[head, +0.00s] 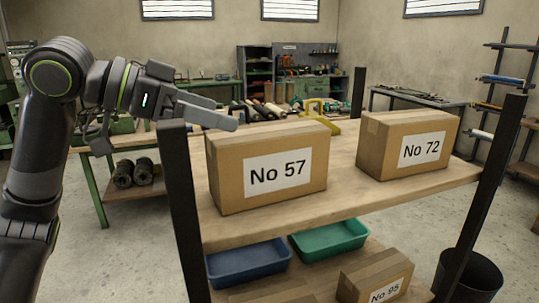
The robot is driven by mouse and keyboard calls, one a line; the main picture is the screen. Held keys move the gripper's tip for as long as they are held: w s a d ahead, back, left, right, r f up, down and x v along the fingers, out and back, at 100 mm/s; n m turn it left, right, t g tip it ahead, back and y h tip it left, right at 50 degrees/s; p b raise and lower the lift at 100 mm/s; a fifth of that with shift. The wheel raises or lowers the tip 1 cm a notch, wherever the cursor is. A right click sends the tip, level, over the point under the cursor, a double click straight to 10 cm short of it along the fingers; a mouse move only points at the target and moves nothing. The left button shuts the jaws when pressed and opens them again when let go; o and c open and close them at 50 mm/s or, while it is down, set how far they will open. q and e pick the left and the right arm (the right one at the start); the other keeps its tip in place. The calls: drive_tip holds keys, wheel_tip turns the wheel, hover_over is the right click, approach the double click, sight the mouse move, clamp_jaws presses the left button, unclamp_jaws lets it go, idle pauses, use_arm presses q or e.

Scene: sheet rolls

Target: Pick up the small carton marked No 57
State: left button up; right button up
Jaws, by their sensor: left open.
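The carton marked No 57 (230,185) is a brown box with a white label. It stands upright on the wooden top shelf, at the left, close to a dark post. My left gripper (228,112) is in from the left, open and empty. In the picture its fingers point right and overlap the space just above the carton's back left top edge. I cannot tell whether they touch the carton. My right gripper is not in view.
A carton marked No 72 (382,158) stands to the right on the same wooden shelf (345,200). Dark posts (183,200) rise at the shelf corners. Below are a blue tray (248,275), a green tray (330,255) and a carton marked No 95 (352,290). A yellow-handled thing stands behind.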

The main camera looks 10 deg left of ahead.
sight(264, 130)
use_arm(q)
drive_tip(key=p+x, duration=0.1)
drive_tip(key=x, duration=0.2)
drive_tip(key=shift+w+d+f, duration=0.25)
drive_tip(key=shift+w+d, duration=0.1)
drive_tip(key=shift+d, duration=0.1)
drive_tip(key=shift+w+d+f+p, duration=0.15)
drive_tip(key=shift+d+p, duration=0.2)
drive_tip(key=shift+p, duration=0.05)
drive_tip(key=p+x, duration=0.1)
drive_tip(key=x, duration=0.2)
drive_tip(key=shift+f, duration=0.1)
drive_tip(key=shift+w+d+f, duration=0.3)
drive_tip(key=shift+d, duration=0.15)
drive_tip(key=shift+a, duration=0.1)
drive_tip(key=shift+c, duration=0.4)
drive_tip(key=c, duration=1.9)
drive_tip(key=shift+r, duration=0.1)
drive_tip(key=shift+c, duration=0.4)
